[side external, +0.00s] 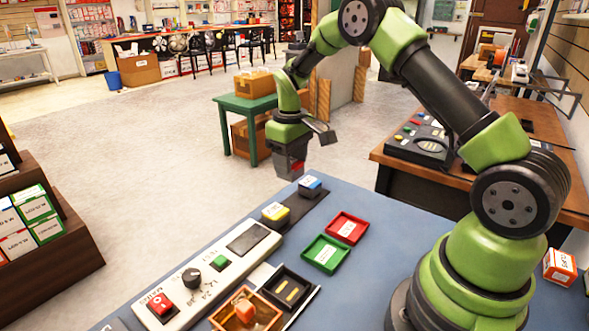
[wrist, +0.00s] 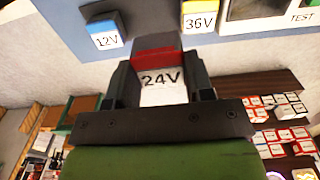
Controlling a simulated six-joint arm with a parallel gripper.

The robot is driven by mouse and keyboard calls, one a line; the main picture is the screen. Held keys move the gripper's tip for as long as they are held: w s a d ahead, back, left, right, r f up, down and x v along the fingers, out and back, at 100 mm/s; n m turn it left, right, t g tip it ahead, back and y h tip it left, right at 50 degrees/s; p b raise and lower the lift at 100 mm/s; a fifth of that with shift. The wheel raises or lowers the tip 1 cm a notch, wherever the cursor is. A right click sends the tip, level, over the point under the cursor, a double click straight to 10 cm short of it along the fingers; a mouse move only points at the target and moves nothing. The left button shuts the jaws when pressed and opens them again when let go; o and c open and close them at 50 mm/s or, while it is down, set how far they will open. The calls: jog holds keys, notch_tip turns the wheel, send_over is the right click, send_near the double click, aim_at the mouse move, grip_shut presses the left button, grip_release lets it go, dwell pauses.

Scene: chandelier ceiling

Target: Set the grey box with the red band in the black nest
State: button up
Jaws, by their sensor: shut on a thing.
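The black nest (side external: 305,277) is a shallow black tray with two gold strips inside, on the near part of the bench. It is empty, well below and nearer the camera than my gripper, and not visible in the wrist view.
A blue-topped 12V block (side external: 310,186) and a yellow-topped 36V block (side external: 275,213) stand on a dark strip. Red (side external: 362,224) and green (side external: 325,268) trays lie right of it. A control panel (side external: 205,288) and a wooden tray (side external: 275,322) with an orange piece border the nest.

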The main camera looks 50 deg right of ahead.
jog(key=s+a+f, duration=0.2)
jog(key=s+a, duration=1.1)
jog(key=a, duration=0.5)
jog(key=shift+w+d+f, duration=0.1)
jog(key=shift+f, duration=2.4)
jog(key=shift+f, duration=0.3)
jog(key=shift+f, duration=0.25)
jog(key=shift+f, duration=0.5)
jog(key=o, duration=1.4)
